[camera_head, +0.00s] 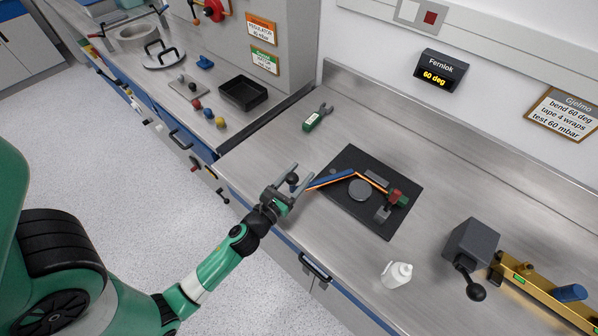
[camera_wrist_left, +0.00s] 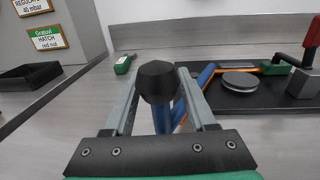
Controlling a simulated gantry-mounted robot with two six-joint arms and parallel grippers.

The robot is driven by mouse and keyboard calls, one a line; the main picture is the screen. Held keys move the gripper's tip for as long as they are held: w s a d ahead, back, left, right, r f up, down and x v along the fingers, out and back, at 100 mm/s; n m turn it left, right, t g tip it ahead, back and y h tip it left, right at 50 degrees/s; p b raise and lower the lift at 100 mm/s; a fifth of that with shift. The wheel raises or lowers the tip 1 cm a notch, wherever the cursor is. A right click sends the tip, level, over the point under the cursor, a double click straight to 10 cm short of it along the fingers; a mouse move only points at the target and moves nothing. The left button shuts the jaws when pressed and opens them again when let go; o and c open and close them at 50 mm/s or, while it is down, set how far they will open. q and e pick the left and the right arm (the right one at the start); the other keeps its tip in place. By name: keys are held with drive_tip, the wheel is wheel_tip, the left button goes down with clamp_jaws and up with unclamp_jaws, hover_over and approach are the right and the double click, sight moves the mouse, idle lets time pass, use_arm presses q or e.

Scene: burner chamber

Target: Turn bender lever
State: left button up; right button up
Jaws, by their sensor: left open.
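A thin orange tube (camera_head: 371,178) runs along the lever and bends near the disc. My left gripper (camera_head: 290,183) is open at the knob. My right gripper is not in view.
A display (camera_head: 436,74) reads 60 deg. A black tray (camera_head: 243,93) is on the left bench.

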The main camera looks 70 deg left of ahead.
use_arm(q)
clamp_jaws()
idle(0.3)
